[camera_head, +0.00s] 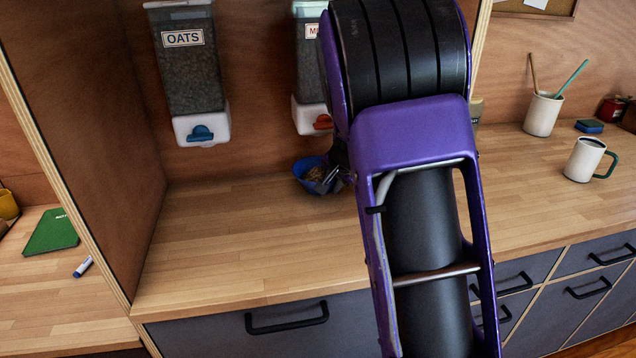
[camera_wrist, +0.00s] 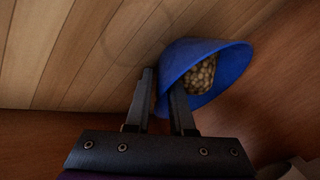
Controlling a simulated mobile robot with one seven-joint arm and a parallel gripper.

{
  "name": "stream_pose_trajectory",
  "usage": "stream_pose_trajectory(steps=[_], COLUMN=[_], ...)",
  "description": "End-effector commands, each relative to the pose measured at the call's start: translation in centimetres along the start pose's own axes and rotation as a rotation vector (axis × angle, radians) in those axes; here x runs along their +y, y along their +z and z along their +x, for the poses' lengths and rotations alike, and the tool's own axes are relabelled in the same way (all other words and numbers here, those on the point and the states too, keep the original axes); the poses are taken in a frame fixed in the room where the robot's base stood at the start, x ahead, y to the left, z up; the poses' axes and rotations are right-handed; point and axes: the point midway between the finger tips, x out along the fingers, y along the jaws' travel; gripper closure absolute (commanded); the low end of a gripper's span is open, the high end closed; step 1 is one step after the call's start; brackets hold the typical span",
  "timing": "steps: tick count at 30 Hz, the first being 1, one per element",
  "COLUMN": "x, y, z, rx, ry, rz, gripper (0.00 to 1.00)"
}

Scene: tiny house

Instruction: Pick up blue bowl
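The blue bowl (camera_head: 308,182) is at the back of the wooden counter, below the dispensers, and holds small tan, rounded pieces. In the wrist view the bowl (camera_wrist: 219,87) appears tilted, its opening toward the lower right. My gripper (camera_wrist: 160,82) has its fingers close together at the bowl's near side, one outside the wall and one over the rim, with blue wall between them. The gripper looks shut on this wall. In the head view my gripper (camera_head: 333,176) is at the bowl's right side, partly hidden by my purple arm. Whether the bowl touches the counter is unclear.
An oats dispenser (camera_head: 189,75) and a second dispenser (camera_head: 309,60) hang above the counter (camera_head: 235,235). A side panel (camera_head: 90,130) bounds the left. A white mug (camera_head: 583,160) and a cup with utensils (camera_head: 541,115) stand at right. The counter left of the bowl is clear.

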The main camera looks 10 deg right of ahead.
Motion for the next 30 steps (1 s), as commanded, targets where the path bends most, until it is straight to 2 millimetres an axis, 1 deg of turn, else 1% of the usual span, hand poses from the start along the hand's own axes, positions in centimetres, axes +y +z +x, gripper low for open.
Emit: stream_pose_trajectory(steps=[5, 6, 8, 9, 10, 30], x=[-0.04, -0.04, -0.03, -0.03, -0.02, 0.03], y=[-0.05, -0.05, -0.04, -0.04, -0.03, 0.01], z=[0.0, 0.0, 0.0, 0.0, 0.0, 0.01], rx=[0.001, 0.0, 0.0, 0.0, 0.0, -0.001], ry=[-0.001, -0.001, 0.0, 0.0, 0.0, 0.001], rz=[0.0, 0.0, 0.001, 0.001, 0.001, 0.0], gripper=[0.79, 0.81, 0.91, 0.99, 1.0, 1.0])
